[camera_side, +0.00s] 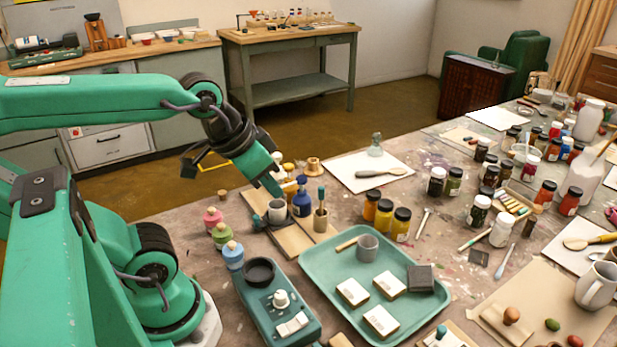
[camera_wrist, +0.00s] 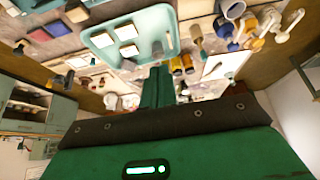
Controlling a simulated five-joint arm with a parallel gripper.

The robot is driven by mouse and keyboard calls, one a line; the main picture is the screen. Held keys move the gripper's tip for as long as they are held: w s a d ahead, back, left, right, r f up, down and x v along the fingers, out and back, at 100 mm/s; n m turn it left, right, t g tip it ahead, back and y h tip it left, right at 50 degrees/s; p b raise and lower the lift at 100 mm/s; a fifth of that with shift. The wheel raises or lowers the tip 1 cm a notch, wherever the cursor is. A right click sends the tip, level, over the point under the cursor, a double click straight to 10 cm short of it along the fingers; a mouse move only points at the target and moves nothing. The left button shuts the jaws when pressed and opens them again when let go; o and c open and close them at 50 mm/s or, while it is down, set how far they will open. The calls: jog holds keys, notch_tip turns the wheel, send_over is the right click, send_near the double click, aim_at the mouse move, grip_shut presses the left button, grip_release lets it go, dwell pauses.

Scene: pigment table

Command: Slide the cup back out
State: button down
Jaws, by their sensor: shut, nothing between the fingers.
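A small grey cup (camera_side: 277,212) stands upright on a dark base at the left part of a wooden board (camera_side: 291,238) in the side view. My gripper (camera_side: 275,191) points down just above and behind this cup. Its fingers look closed together and hold nothing. From this angle I cannot tell whether the fingertips touch the cup's rim. A second grey cup (camera_side: 368,248) stands on the green tray (camera_side: 312,262). In the wrist view my green gripper (camera_wrist: 158,80) reaches up the middle, with its fingers together. I cannot surely pick out the first cup there.
A blue bottle (camera_side: 302,198) and a brush pot (camera_side: 321,220) stand close right of the cup. Pink, green and blue bottles (camera_side: 222,236) stand to its left. A teal device (camera_side: 283,308) lies in front. Paint jars (camera_side: 402,224) stand farther right.

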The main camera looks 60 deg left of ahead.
dwell(0.4)
jog(key=c, duration=1.3)
grip_release()
jog(key=shift+w+a, duration=0.1)
jog(key=shift+a, duration=0.05)
jog(key=shift+c, duration=0.2)
jog(key=m+g, duration=0.6)
jog(key=m, duration=0.3)
send_over(256, 216)
notch_tip(256, 216, down, 13)
jog(key=shift+f, duration=0.1)
jog(key=shift+f, duration=3.85)
